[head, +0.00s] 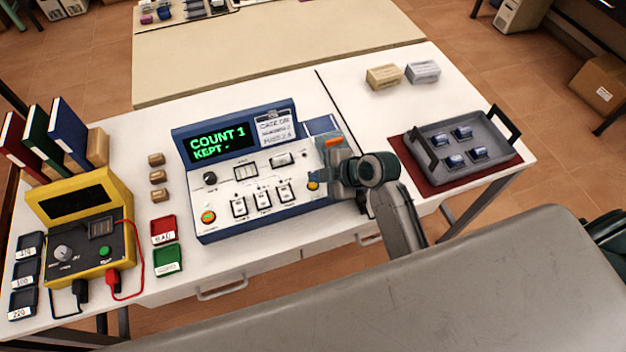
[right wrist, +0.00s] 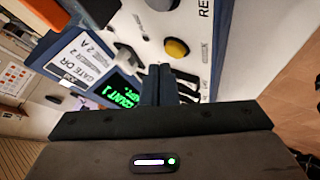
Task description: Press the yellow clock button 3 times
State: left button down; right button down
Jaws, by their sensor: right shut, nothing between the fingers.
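The blue and white console (head: 245,200) stands on the white table, with a dark display (head: 220,143) that reads "COUNT 1" and "KEPT -" in green. The yellow button (head: 313,185) is at the console's right side, partly hidden by my right gripper. It also shows as a round yellow cap (right wrist: 176,48) in the right wrist view. My right gripper (head: 322,175) is shut and empty, right at the button in the head view. In the right wrist view the closed fingertips (right wrist: 160,72) are just beside the button; the exact gap cannot be told. My left gripper is not in view.
A yellow tester (head: 85,200) with red and black leads stands at the left. Red (head: 163,230) and green (head: 168,260) trays lie between it and the console. A grey tray (head: 425,128) with several small parts sits on a dark red mat at the right.

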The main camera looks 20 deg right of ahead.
aim_at(317, 185)
jog(key=shift+r, duration=0.1)
notch_tip(317, 185, up, 5)
jog(key=p, duration=0.4)
jog(key=shift+p, duration=0.3)
dwell(2.4)
jog(key=shift+w+b, duration=0.1)
jog(key=shift+b, duration=0.3)
notch_tip(317, 185, up, 4)
jog(key=b, duration=0.6)
jog(key=shift+f+b, duration=0.3)
